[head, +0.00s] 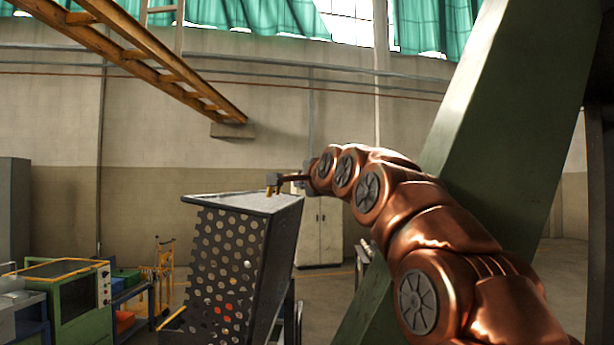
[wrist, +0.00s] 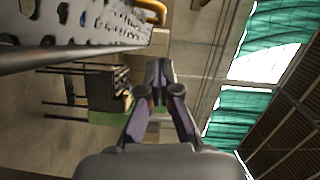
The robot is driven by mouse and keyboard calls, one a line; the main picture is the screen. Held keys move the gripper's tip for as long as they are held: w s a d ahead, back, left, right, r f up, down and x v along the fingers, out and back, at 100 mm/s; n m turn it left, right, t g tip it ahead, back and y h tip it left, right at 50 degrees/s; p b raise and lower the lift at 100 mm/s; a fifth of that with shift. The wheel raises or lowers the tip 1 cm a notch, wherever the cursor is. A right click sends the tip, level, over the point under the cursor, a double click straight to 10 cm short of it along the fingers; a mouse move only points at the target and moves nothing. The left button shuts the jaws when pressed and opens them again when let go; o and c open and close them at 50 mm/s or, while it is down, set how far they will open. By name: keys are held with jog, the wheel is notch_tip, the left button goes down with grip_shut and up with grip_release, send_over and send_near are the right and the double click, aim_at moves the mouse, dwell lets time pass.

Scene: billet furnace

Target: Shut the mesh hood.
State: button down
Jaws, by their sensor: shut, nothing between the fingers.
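The mesh hood (head: 228,262) stands left of centre in the head view, a grey box-like cover with a perforated front face and a flat top. Its walls lean; what it covers is mostly hidden, with small red and orange spots showing through the holes. My gripper (head: 272,184) is at the hood's top, near the rear right edge; I cannot tell whether it touches. In the wrist view my gripper (wrist: 159,72) has its fingertips together with nothing between them. The perforated hood panel (wrist: 100,22) runs along the upper left there, beside the fingers.
A green machine (head: 75,290) and a blue bench stand at the lower left. A pale cabinet (head: 320,232) is against the back wall. A large green slanted beam (head: 500,120) rises behind my arm at the right. A yellow ladder-like frame (head: 150,60) hangs at the upper left.

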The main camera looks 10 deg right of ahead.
jog(key=w+a+p, duration=0.1)
jog(key=w, duration=0.1)
jog(key=w+p, duration=0.1)
jog(key=w, duration=0.1)
jog(key=w+a+p, duration=0.1)
jog(key=w, duration=0.2)
jog(key=shift+a+f, duration=0.25)
jog(key=shift+a, duration=0.1)
jog(key=shift+w+a, duration=0.25)
jog(key=shift+a, duration=0.15)
jog(key=shift+a+f, duration=0.1)
